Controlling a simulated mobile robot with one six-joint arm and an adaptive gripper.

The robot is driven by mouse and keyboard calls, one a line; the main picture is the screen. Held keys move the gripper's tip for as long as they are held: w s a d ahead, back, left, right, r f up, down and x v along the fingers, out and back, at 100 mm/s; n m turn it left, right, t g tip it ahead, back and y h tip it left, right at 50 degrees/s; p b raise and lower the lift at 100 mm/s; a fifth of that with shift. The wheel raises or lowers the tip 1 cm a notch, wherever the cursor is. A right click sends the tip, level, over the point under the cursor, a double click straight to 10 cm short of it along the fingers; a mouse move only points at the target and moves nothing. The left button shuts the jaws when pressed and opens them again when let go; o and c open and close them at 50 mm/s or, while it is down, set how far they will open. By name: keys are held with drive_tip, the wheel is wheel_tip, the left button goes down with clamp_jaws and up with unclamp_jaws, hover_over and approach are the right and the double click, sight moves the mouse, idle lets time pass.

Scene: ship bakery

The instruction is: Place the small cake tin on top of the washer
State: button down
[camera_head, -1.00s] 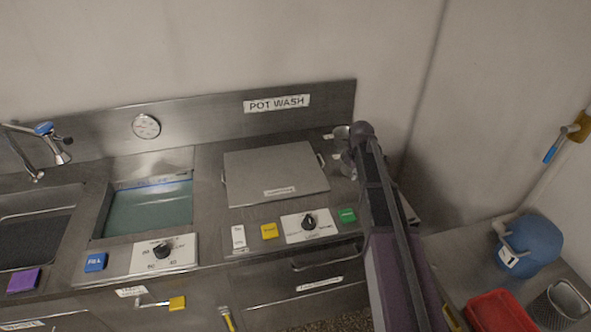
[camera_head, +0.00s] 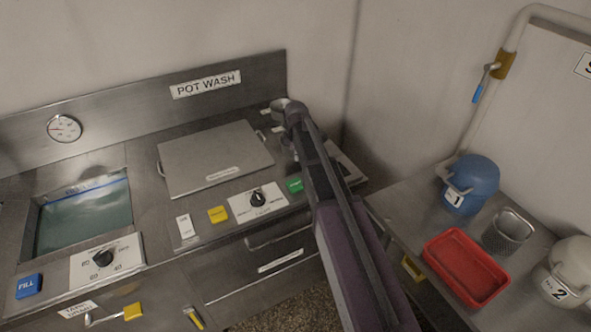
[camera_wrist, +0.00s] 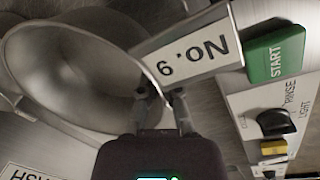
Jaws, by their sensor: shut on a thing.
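A round metal tin (camera_wrist: 75,70) fills the left of the wrist view, with its open mouth showing. In the head view my gripper is mostly hidden behind my arm. Small metal tins stand at the back right of the washer counter, one of them visible left of my arm (camera_head: 278,104). The washer's square grey lid (camera_head: 212,158) lies flat and bare, left of my arm. I cannot tell whether the held tin touches the counter.
The washer's green START button (camera_wrist: 275,54) and knob panel (camera_head: 257,201) lie along the front. A water-filled sink (camera_head: 85,215) is at left. The right bench holds a blue container (camera_head: 472,183), red tray (camera_head: 465,266), grater-like metal cup (camera_head: 507,231) and pale container (camera_head: 572,268).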

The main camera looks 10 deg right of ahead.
sight(297, 169)
drive_tip(key=shift+f, duration=0.4)
drive_tip(key=shift+f+b, duration=1.9)
drive_tip(key=shift+b, duration=0.15)
drive_tip(key=c, duration=0.8)
unclamp_jaws()
drive_tip(key=shift+r, duration=0.15)
wheel_tip(297, 169, up, 12)
drive_tip(key=s+p, duration=0.1)
drive_tip(key=p, duration=1.1)
drive_tip(key=shift+s+a, duration=0.15)
drive_tip(key=shift+a, duration=0.05)
